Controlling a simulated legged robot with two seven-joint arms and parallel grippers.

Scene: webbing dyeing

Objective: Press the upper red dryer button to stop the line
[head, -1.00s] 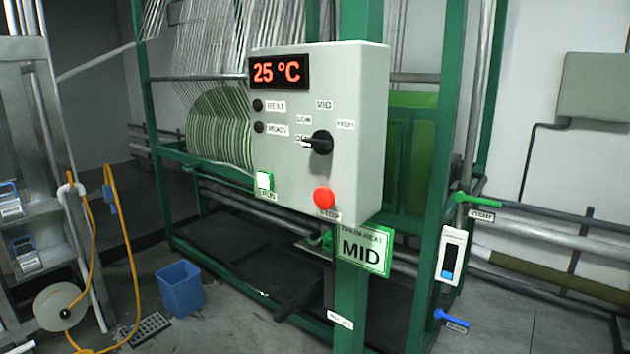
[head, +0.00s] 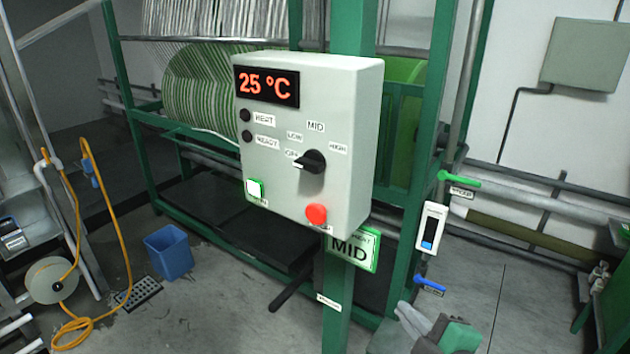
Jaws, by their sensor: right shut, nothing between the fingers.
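A red round button (head: 316,214) sits at the lower right of the front face of a grey control box (head: 350,130). It is the only red button I see, and it stands out from the panel. The box is on a green post and its display (head: 267,86) reads 25 °C. A lit white-green button (head: 255,188) is to the left of the red one. A black selector knob (head: 312,161) is above it. My right gripper (head: 425,325) is at the bottom edge, below and right of the box, shut and empty, well apart from the button. My left gripper is out of view.
A green "MID" sign (head: 352,248) hangs just below the box. A blue bin (head: 169,253) and yellow hose (head: 122,245) are on the floor at left.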

